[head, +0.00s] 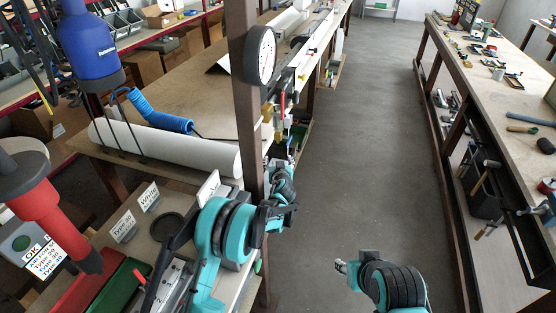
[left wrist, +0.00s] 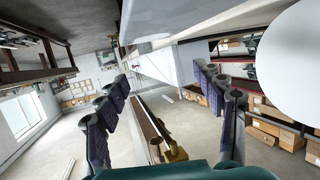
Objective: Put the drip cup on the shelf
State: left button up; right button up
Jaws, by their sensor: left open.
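I cannot pick out the drip cup for certain. A dark round ring-like piece (head: 167,227) lies on the left bench beside two small signs. My left gripper (head: 279,180) is beside the brown post, partly hidden by its own arm. In the left wrist view its fingers (left wrist: 167,110) stand wide apart, with no object clamped between them. A narrow rail with a brass-coloured piece (left wrist: 175,153) shows between them. My right arm shows at the lower middle, and its gripper (head: 345,266) shows too little to read. Which shelf is meant is unclear; a lower shelf (head: 465,185) runs under the right bench.
A brown post (head: 244,90) carries a round dial (head: 261,55) near my left arm. A white roll (head: 170,148) lies on the left bench. A blue container (head: 88,45) and a red tool (head: 55,215) are at the left. The grey aisle (head: 370,130) is clear.

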pick_arm(q)
jog(key=p+v, duration=0.1)
jog(key=v, duration=1)
jog(key=shift+p, duration=0.35)
